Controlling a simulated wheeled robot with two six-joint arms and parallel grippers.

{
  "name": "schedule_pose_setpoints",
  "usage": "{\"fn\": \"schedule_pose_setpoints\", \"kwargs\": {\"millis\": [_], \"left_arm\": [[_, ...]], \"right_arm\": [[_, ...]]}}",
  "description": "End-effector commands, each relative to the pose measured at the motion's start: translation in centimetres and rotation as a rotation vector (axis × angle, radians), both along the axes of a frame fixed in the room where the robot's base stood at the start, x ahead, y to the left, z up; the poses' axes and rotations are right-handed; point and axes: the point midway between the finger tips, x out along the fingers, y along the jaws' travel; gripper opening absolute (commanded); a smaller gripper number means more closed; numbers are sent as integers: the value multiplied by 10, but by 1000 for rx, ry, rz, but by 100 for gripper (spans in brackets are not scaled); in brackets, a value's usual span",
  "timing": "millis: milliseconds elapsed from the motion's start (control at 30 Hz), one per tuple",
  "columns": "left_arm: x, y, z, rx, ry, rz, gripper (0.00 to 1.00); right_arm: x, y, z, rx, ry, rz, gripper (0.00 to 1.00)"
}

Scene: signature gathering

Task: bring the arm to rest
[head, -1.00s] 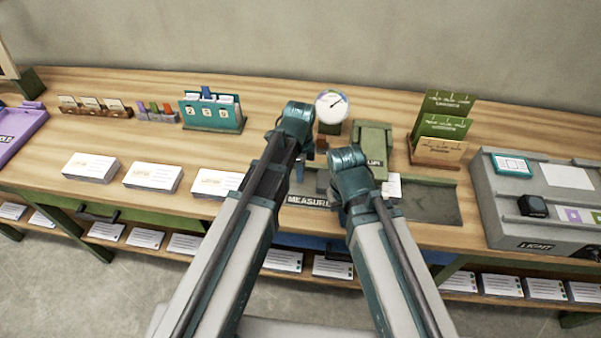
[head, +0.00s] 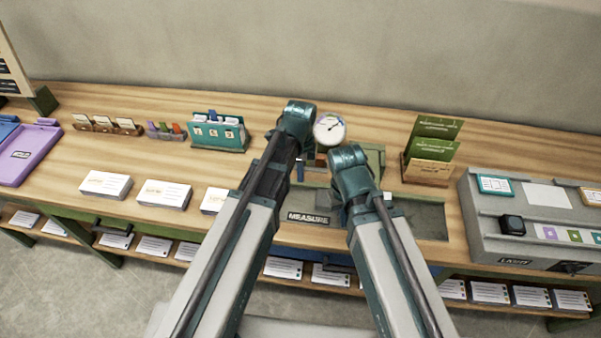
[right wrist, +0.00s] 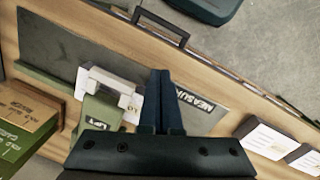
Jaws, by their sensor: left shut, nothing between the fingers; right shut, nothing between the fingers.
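My two arms reach forward side by side over the bench (head: 400,108) in the head view. My left gripper (head: 300,172) hangs below its teal wrist, only a small blue part showing; it is shut with nothing seen in it. My right gripper is mostly hidden behind its own wrist in the head view. In the right wrist view, the dark blue fingers of my right gripper (right wrist: 163,75) are together and empty.
A round dial (head: 329,128) stands close to my left wrist. Card stacks (head: 105,185), a teal holder (head: 218,143) and a purple tray (head: 38,165) are to the left.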

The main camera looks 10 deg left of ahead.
Motion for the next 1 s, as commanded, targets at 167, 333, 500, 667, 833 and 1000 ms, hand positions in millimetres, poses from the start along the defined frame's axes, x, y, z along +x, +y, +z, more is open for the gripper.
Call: {"fn": "schedule_pose_setpoints", "kwargs": {"millis": [167, 333, 500, 667, 833, 1000], "left_arm": [[0, 0, -1, 0, 0, 0, 0], [-4, -1, -1, 2, 1, 25, 0], [-35, -6, -1, 22, 4, 259, 0], [-77, -11, 0, 57, 0, 618, 0], [-111, -13, 0, 86, -20, 960, 0], [-131, -13, 1, 105, -40, 1179, 0]], "right_arm": [[0, 0, -1, 0, 0, 0, 0], [0, 0, -1, 0, 0, 0, 0], [0, 0, -1, 0, 0, 0, 0], [0, 0, -1, 0, 0, 0, 0], [0, 0, -1, 0, 0, 0, 0], [0, 0, -1, 0, 0, 0, 0]]}}
